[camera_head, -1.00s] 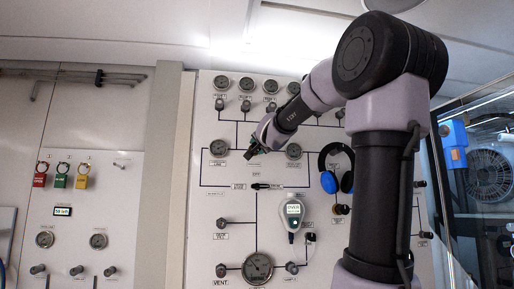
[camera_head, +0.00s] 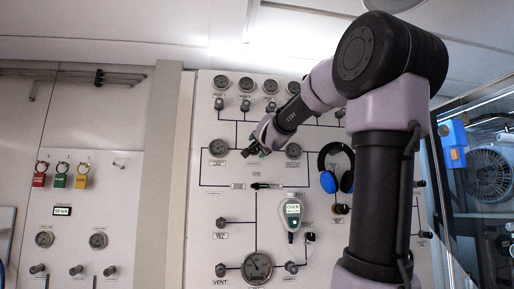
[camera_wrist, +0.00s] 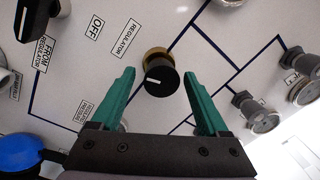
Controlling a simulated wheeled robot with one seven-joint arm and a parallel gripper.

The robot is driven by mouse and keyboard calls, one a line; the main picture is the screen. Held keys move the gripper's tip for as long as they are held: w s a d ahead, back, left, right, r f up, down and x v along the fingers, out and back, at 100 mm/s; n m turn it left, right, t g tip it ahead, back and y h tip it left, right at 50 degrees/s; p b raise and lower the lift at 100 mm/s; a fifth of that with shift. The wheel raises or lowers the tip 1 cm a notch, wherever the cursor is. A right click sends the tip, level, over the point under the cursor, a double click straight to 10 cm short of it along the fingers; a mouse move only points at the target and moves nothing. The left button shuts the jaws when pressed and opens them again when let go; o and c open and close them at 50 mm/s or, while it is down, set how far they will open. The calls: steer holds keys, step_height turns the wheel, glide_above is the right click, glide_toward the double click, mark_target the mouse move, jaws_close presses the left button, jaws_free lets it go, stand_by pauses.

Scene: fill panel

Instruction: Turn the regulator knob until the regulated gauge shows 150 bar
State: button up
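The regulator knob (camera_wrist: 161,80) is black with a white pointer line and a brass collar, beside a REGULATOR label (camera_wrist: 127,37) in the wrist view. My gripper (camera_wrist: 160,82) is open, with its green fingers on either side of the knob's near side and gaps to it. In the head view my gripper (camera_head: 250,152) is in front of the upper middle of the panel and hides the knob. A gauge (camera_head: 293,151) to its right, which may be the regulated one, is too small to read. Another gauge (camera_head: 218,148) is to its left.
Several gauges and valves line the panel top. A blue headset (camera_head: 336,168) hangs to the right. A handheld meter reading OVER (camera_head: 293,211) and a large gauge (camera_head: 257,267) are below. In the wrist view a black handle (camera_wrist: 42,18) is at upper left.

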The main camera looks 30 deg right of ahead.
steer(key=shift+s, duration=0.1)
steer(key=v, duration=1)
steer(key=shift+s+a, duration=0.15)
steer(key=shift+s, duration=0.15)
steer(key=shift+r, duration=0.1)
stand_by(1.9)
